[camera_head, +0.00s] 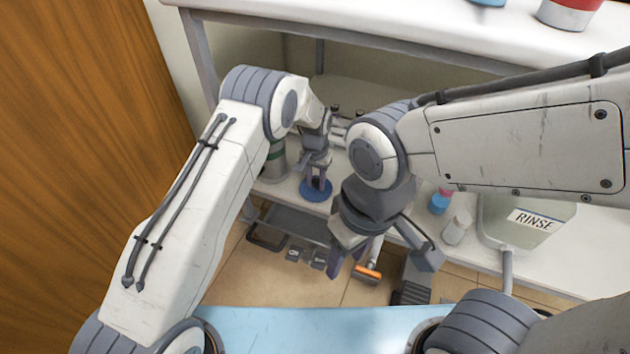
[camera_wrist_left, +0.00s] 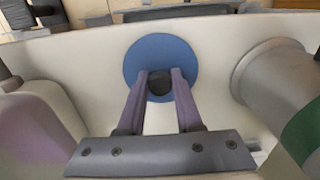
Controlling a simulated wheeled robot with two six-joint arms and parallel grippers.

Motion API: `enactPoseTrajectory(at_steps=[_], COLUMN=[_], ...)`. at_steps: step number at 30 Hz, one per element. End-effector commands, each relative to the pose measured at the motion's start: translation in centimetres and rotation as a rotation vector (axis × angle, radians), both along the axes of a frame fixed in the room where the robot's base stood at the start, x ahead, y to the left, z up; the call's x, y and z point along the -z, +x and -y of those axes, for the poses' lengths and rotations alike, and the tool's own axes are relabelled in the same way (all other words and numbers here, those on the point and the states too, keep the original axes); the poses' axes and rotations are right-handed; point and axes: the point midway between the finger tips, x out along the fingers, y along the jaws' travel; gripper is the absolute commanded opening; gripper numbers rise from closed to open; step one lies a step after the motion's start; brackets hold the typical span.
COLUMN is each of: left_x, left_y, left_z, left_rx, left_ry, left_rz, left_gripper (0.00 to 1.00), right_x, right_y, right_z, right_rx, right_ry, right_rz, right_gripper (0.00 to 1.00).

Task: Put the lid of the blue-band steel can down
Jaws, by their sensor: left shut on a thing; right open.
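My left gripper (camera_head: 316,184) is shut on the dark knob (camera_wrist_left: 159,85) of a round blue lid (camera_head: 314,193). The lid (camera_wrist_left: 160,52) is flat and sits at the front of the white lower shelf; I cannot tell whether it touches the shelf. In the left wrist view the two purple fingers (camera_wrist_left: 160,84) stand on either side of the knob. My right gripper (camera_head: 383,264) is open and empty, lower and nearer, in front of the shelf. I cannot make out the blue-band steel can.
A steel can with a green band (camera_head: 275,162) stands left of the lid; it shows at right in the left wrist view (camera_wrist_left: 275,85). A RINSE container (camera_head: 525,225), a white-capped bottle (camera_head: 456,228) and a blue item (camera_head: 438,204) stand at right. A red container (camera_head: 568,12) is on the upper shelf.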

Motion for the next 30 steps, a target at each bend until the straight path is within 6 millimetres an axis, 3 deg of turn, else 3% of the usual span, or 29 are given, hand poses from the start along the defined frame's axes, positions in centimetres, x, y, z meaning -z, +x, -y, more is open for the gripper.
enactPoseTrajectory(at_steps=[1,3,14,24,30], left_x=[0.0,0.0,-0.5,-6.1,-7.7], left_y=[0.0,0.0,0.0,0.0,0.0], left_z=[0.0,0.0,0.0,0.0,-0.1], left_rx=[0.000,0.000,0.000,0.000,0.000], left_ry=[0.000,0.000,0.000,0.000,0.000], left_rz=[0.000,0.000,0.000,0.001,-0.001], left_gripper=[0.45,0.64,0.64,0.64,0.64], right_x=[0.0,0.0,-0.2,-2.6,-3.1], right_y=[0.0,0.0,0.0,0.0,0.0], right_z=[0.0,0.0,0.0,0.0,0.0], right_rx=[0.000,0.000,0.000,0.000,0.000], right_ry=[0.000,0.000,0.000,0.000,0.000], right_rz=[0.000,0.000,0.000,0.000,0.000], right_gripper=[0.50,0.50,0.50,0.50,0.50])
